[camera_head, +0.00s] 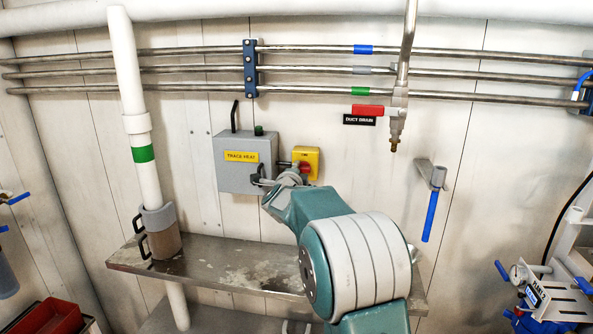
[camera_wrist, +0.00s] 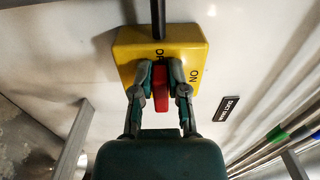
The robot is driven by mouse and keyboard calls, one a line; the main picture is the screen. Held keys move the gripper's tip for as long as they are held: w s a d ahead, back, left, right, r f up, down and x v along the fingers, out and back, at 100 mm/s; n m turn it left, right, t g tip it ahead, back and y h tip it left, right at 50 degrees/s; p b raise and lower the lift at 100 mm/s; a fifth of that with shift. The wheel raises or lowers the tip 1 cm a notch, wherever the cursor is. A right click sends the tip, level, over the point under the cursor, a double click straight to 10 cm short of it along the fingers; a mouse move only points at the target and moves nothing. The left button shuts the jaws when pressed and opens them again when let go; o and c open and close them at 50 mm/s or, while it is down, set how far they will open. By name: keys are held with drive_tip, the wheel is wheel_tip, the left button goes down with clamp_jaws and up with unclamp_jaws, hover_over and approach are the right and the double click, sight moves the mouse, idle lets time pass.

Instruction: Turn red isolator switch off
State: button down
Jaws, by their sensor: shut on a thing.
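The red isolator switch handle (camera_wrist: 160,90) sits on a yellow switch box (camera_wrist: 190,50) on the wall. In the wrist view my gripper (camera_wrist: 162,70) has one finger on each side of the red handle and is shut on it. The handle's far end lies close to the black letters "OF", partly covered by the handle and a finger; "ON" stands to the right. In the head view the yellow box (camera_head: 314,153) and a bit of the red handle (camera_head: 304,168) show beyond my wrist, which hides much of the gripper.
A grey "TRACE HEAT" box (camera_head: 232,177) is mounted just left of the yellow box. A metal shelf (camera_head: 220,265) lies below. Metal pipes (camera_head: 320,70) run along the wall above, with a red-handled drain valve (camera_head: 367,110) at right. A blue-handled lever (camera_head: 430,215) hangs farther right.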

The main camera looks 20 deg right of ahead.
drive_tip(key=shift+a+f, duration=0.1)
drive_tip(key=shift+f, duration=0.2)
drive_tip(key=c, duration=0.6)
unclamp_jaws()
drive_tip(key=shift+w, duration=0.15)
drive_tip(key=shift+c, duration=0.2)
drive_tip(key=shift+r, duration=0.15)
drive_tip(key=v, duration=1.2)
